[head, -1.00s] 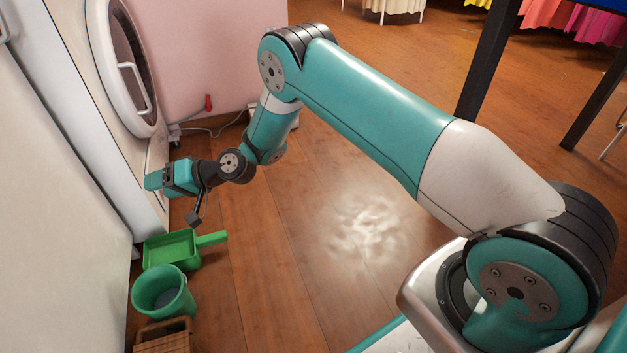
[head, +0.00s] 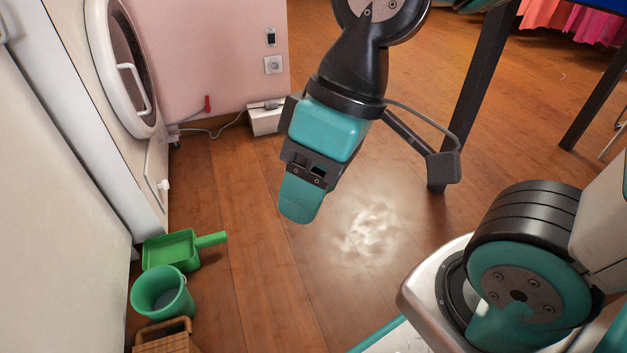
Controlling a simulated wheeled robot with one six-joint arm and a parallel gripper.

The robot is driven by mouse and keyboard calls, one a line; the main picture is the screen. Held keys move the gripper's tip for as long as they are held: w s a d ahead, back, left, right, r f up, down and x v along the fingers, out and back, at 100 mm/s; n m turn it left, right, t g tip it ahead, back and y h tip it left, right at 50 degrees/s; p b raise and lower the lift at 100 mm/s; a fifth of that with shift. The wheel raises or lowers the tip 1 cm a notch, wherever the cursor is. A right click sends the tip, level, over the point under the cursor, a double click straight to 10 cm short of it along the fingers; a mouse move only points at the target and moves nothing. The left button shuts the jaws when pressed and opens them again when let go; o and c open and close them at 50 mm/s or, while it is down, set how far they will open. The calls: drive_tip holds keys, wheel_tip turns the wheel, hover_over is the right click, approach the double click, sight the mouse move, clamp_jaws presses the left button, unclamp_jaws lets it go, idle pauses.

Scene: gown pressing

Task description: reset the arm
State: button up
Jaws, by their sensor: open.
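My gripper (head: 300,195) hangs in the upper middle of the head view, pointing down over the wooden floor. Its teal finger shows from the side, and the gap between the fingers is hard to see from here. No object shows in it. My arm is folded back, with its wrist high and its base joint at the lower right.
A white machine with a round door (head: 125,70) stands at the left. A dark table leg (head: 478,90) stands behind my gripper.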

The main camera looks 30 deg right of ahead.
drive_tip(key=shift+s+r, duration=0.1)
drive_tip(key=shift+s, duration=0.05)
wheel_tip(320, 180, up, 53)
drive_tip(key=p, duration=5.3)
